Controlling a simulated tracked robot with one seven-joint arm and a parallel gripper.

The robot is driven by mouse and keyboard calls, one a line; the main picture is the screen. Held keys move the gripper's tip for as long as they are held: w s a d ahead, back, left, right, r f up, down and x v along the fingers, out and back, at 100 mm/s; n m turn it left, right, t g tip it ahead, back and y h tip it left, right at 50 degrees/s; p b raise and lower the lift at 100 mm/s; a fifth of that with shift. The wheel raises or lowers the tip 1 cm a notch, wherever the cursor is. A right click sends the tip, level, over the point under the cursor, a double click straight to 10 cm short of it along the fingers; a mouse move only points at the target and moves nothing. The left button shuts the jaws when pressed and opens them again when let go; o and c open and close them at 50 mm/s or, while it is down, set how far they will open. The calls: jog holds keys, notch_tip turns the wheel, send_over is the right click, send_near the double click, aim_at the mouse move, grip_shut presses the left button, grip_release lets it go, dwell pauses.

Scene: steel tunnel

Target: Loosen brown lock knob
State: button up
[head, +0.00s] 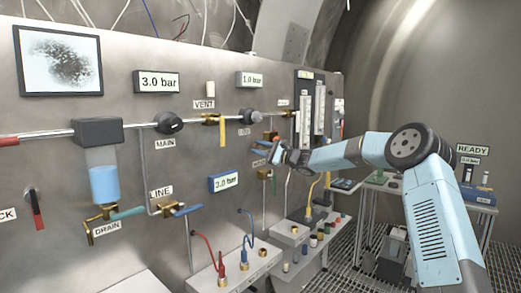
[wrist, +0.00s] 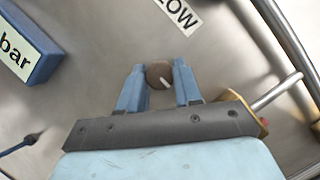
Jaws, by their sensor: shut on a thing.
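The brown lock knob (wrist: 158,74) is a small round knob with a pale index line, on the steel panel in the wrist view. My gripper (wrist: 159,80) has one blue finger on each side of the knob and is shut on it. In the head view my gripper (head: 277,152) reaches the panel right of the middle, and it hides the knob there. The label ending in "LOW" (wrist: 178,13) is above the knob in the wrist view.
A yellow-handled vent valve (head: 222,128) is further left. Hoses and a shelf of fittings (head: 300,232) lie below.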

jog(key=shift+d+f, duration=0.1)
jog(key=shift+f, duration=0.25)
jog(key=o, duration=0.8)
jog(key=shift+w, duration=0.15)
jog(key=shift+o, duration=1.2)
jog(key=shift+r, duration=0.15)
jog(key=v, duration=1.3)
jog(key=shift+d, duration=0.3)
